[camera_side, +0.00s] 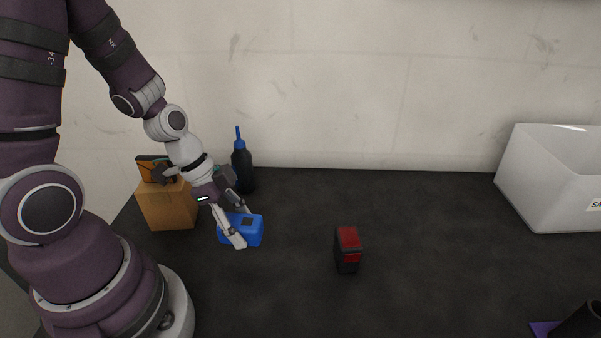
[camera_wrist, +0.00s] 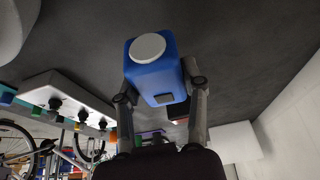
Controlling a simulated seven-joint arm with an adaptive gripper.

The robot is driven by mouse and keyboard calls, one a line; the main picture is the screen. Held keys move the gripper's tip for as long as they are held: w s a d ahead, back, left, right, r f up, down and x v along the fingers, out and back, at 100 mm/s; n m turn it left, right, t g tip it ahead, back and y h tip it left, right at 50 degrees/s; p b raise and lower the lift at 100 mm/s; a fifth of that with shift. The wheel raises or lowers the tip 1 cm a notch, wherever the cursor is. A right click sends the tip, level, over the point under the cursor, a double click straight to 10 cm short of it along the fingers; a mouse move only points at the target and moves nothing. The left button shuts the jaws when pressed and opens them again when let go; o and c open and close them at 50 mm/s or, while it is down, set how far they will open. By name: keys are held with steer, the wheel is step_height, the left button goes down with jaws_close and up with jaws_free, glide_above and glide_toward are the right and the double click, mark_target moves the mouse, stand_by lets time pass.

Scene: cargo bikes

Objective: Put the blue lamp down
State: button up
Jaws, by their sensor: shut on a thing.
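The blue lamp (camera_side: 255,231) is a small blue block with a dark patch on its side, low over the dark table at the left of the side view. In the wrist view the lamp (camera_wrist: 153,76) shows a round white disc and a small grey tab. My gripper (camera_side: 244,229) is shut on it, one finger on each side, and the fingers also show in the wrist view (camera_wrist: 160,90). Part of the lamp is hidden behind the near finger. I cannot tell whether its underside touches the table.
A brown box (camera_side: 167,206) with an orange-and-black item (camera_side: 151,170) stands left. A black bottle with a blue nozzle (camera_side: 241,166) stands behind. A red-and-black block (camera_side: 347,251) is to the right. A white bin (camera_side: 540,190) stands far right. The table between block and bin is clear.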

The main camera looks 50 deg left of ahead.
steer(key=d, duration=0.6)
steer(key=shift+w+d+f, duration=0.15)
steer(key=shift+w+d, duration=0.05)
steer(key=shift+w, duration=0.1)
steer(key=shift+n, duration=0.3)
steer(key=d, duration=0.2)
steer(key=s+d, duration=0.1)
steer(key=d, duration=0.4)
steer(key=shift+s+r, duration=0.3)
steer(key=shift+s, duration=0.1)
glide_above(411, 307)
steer(key=shift+s+a+f, duration=0.2)
steer(key=shift+f, duration=0.25)
steer(key=shift+s+a+f, duration=0.15)
steer(key=shift+f, duration=0.25)
steer(key=shift+s+f, duration=0.1)
steer(key=shift+f, duration=1.55)
steer(key=shift+f, duration=0.1)
steer(key=o, duration=1.2)
steer(key=shift+c, duration=0.2)
